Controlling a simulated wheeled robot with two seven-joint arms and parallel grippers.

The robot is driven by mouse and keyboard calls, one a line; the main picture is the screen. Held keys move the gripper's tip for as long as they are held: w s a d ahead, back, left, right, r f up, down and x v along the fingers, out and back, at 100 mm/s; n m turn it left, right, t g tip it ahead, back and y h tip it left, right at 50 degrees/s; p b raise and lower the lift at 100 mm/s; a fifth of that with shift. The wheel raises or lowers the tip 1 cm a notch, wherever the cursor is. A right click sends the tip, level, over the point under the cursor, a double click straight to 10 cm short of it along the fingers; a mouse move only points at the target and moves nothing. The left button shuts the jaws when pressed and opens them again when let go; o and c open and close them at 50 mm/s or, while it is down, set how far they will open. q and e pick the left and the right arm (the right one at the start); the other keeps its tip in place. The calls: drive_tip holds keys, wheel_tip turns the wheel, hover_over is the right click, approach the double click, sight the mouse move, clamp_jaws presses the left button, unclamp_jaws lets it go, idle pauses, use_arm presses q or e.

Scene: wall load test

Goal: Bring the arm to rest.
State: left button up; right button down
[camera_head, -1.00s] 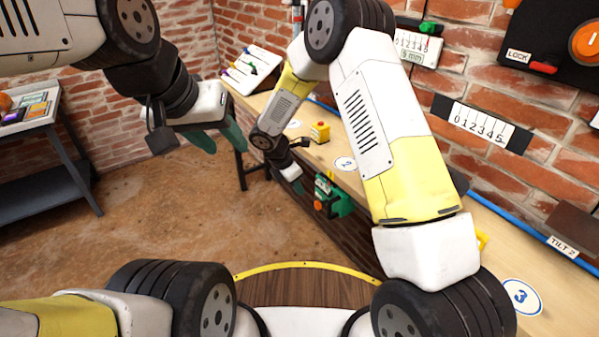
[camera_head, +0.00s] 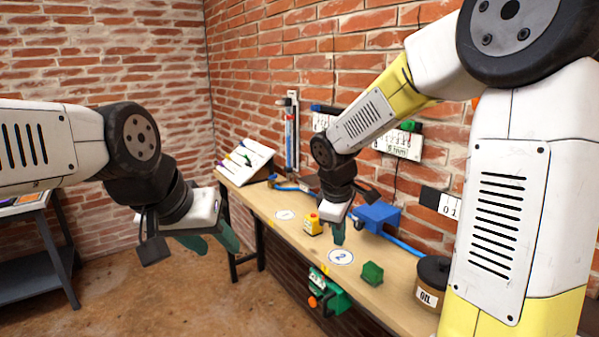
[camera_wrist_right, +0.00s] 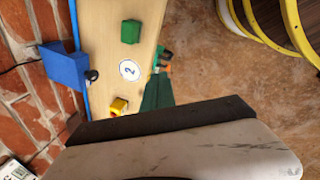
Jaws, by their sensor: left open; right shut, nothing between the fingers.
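My right arm reaches in from the right in the head view, bent at the elbow. Its gripper (camera_head: 338,234) points down over the workbench (camera_head: 300,238), close to the round "2" marker (camera_head: 341,257) in the picture. It is shut with nothing in it. In the right wrist view its green fingers (camera_wrist_right: 158,92) show partly behind the dark wrist edge. My left arm comes in from the left. Its gripper (camera_head: 212,243) hangs over open floor, away from the bench, with green fingers open and empty.
On the bench are a yellow block (camera_head: 312,225), a green block (camera_head: 372,273), a blue box-shaped device (camera_head: 377,215) and an oil can (camera_head: 431,285). A green device (camera_head: 325,293) hangs at the bench's front edge. Brick walls (camera_head: 110,60) stand behind; a grey cart (camera_head: 35,255) stands left.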

drive_tip(key=s+d+r+m+t+y, duration=0.1)
drive_tip(key=s+d+r+m, duration=0.1)
drive_tip(key=s+r+m, duration=0.3)
drive_tip(key=s+d+r+m+t+y, duration=0.2)
drive_tip(key=s+r+m, duration=0.3)
drive_tip(key=s, duration=0.7)
drive_tip(key=shift+s+d+m+y, duration=0.3)
drive_tip(key=shift+s+d+m, duration=0.1)
drive_tip(key=shift+m, duration=0.7)
drive_tip(key=shift+d, duration=0.15)
